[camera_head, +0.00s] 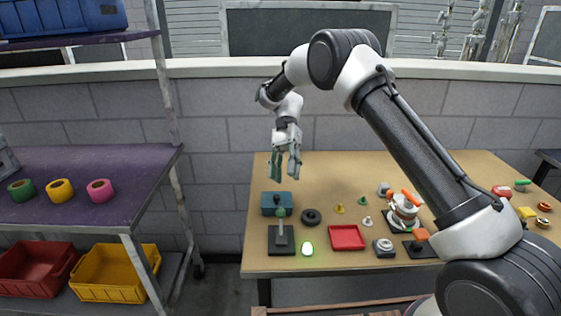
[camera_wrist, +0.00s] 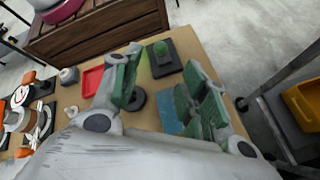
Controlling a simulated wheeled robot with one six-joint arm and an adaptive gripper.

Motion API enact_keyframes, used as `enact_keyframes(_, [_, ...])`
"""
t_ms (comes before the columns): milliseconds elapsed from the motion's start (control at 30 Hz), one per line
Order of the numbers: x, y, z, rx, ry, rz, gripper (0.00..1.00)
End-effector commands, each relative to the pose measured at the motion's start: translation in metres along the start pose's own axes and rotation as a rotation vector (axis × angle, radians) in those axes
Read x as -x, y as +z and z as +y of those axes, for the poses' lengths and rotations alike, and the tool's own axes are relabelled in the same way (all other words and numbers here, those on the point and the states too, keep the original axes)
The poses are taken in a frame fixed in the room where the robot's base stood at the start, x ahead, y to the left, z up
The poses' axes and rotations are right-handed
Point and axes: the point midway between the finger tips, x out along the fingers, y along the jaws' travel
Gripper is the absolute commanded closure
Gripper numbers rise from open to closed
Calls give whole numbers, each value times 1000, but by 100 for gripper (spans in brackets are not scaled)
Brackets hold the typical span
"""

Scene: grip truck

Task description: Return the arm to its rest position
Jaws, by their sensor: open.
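My gripper (camera_head: 286,165) hangs from my raised arm above the back left part of the wooden table (camera_head: 335,182). Its fingers point down and are open, with nothing between them. In the wrist view my gripper (camera_wrist: 160,88) shows its two green-padded fingers apart, with the table below. A blue-grey box (camera_head: 277,203) stands on the table under the gripper, clear of the fingers. It also shows in the wrist view (camera_wrist: 168,112), partly hidden by a finger.
The table holds a black ring (camera_head: 311,217), a red tray (camera_head: 346,237), a glowing green light (camera_head: 307,248) and a device with a green knob (camera_head: 281,238). A shelf rack with a purple shelf (camera_head: 110,165) stands left, across a floor gap.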

Motion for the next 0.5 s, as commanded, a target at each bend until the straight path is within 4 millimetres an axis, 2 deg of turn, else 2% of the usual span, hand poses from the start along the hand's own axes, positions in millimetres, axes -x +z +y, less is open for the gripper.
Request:
enact_keyframes(67, [10, 6, 13, 18, -30, 24, 56])
enact_keyframes(167, [27, 18, 45, 65, -93, 81, 56])
enact_keyframes(333, [52, 40, 124, 179, -227, 242, 56])
enact_keyframes(500, [56, 57, 206, 289, -332, 432, 56])
